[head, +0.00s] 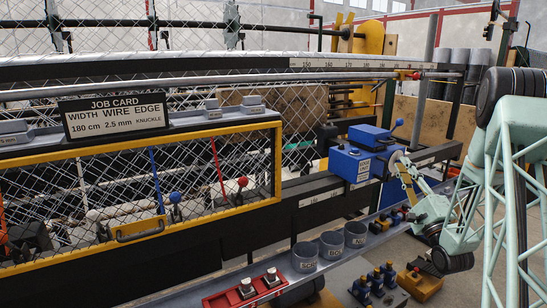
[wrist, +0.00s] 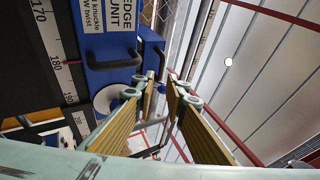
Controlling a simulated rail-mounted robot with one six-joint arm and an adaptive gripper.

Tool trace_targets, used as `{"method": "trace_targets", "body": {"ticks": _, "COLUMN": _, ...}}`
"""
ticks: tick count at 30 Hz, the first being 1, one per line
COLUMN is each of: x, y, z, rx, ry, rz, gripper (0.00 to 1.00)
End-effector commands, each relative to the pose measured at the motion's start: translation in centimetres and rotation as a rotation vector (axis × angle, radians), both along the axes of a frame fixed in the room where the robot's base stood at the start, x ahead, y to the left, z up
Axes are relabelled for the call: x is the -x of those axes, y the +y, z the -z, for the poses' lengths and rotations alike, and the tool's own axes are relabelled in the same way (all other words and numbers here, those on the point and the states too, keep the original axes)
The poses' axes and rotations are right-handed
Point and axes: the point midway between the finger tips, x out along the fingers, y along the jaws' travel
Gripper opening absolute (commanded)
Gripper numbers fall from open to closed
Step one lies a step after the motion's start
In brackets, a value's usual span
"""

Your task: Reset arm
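My arm enters from the right in the head view, and my gripper (head: 408,177) is beside the right end of the blue edge unit (head: 352,164). In the wrist view my gripper (wrist: 163,88) has its two yellow-padded fingers apart, with nothing seen held between them. The blue edge unit (wrist: 96,62) fills the upper left there, with a black handle (wrist: 112,50) and a pale round disc (wrist: 105,99) left of the fingertips. Whether a finger touches the unit cannot be told.
A numbered scale rail (head: 330,188) runs below the unit. A yellow-framed mesh guard (head: 280,165) with a job card (head: 116,115) above stands left.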

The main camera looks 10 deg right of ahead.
Motion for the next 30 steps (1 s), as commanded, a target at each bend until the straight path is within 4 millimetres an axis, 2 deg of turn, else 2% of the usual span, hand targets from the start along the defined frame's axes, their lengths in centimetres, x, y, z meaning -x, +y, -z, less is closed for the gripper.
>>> {"method": "trace_targets", "body": {"ticks": 11, "x": -1.7, "y": 1.6, "z": -1.5, "rx": 0.077, "ry": 0.068, "rz": 0.037, "gripper": 0.12}}
{"method": "trace_targets", "body": {"ticks": 21, "x": -3.9, "y": 4.0, "z": -3.5, "rx": 0.209, "ry": 0.187, "rz": 0.098, "gripper": 0.12}}
{"method": "trace_targets", "body": {"ticks": 30, "x": -5.0, "y": 6.4, "z": -5.2, "rx": 0.333, "ry": 0.296, "rz": 0.147, "gripper": 0.12}}
